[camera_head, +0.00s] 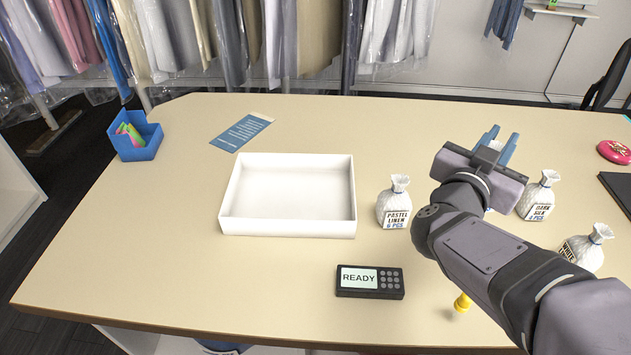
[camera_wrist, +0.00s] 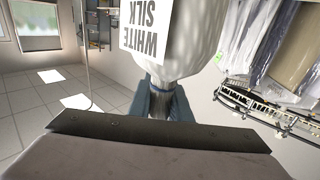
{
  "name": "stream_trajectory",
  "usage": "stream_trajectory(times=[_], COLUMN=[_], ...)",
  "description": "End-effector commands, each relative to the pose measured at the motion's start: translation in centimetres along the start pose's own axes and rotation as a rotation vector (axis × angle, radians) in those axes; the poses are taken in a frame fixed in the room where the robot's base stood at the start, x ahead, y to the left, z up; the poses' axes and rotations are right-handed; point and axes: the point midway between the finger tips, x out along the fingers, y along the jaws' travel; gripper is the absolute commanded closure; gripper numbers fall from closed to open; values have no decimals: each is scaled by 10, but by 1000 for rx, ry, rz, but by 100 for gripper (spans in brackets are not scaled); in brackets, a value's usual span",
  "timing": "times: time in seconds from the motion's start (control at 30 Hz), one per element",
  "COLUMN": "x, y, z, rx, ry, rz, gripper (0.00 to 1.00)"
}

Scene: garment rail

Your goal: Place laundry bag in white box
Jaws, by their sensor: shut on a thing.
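The white box (camera_head: 290,226) is open and empty near the middle of the table. My gripper (camera_head: 498,146) is above the table, right of the box, in the camera_head view. It is shut on a white laundry bag (camera_wrist: 205,45) labelled "WHITE SILK", whose grey neck is between the blue fingers in the camera_wrist view. In the camera_head view this bag is hidden or too small to make out at the gripper. A bag labelled "PASTEL LINEN" (camera_head: 394,207) stands right of the box. A "DARK SILK" bag (camera_head: 538,199) and another bag (camera_head: 582,251) stand farther right.
A terminal reading "READY" (camera_head: 370,283) lies in front of the box. A blue leaflet (camera_head: 240,132) and a blue holder (camera_head: 136,138) with markers are at left. A yellow piece (camera_head: 461,302) is beside my arm. A red-pink disc (camera_head: 615,151) is far right.

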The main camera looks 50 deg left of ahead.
Motion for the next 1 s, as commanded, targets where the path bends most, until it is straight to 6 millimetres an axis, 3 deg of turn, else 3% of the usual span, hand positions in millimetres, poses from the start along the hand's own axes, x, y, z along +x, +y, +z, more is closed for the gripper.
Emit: stream_trajectory(times=[0.17,0.37,0.7,0.8,1.0], x=[-4,-22,-90,-112,-143], y=[-52,-138,-288,-320,-359], z=[-2,-3,-2,-1,0], rx=[1,2,0,1,-1], ry=[0,-3,-1,1,5], rz=[-84,-226,-490,-552,-631], gripper=[100,100,100,100,100])
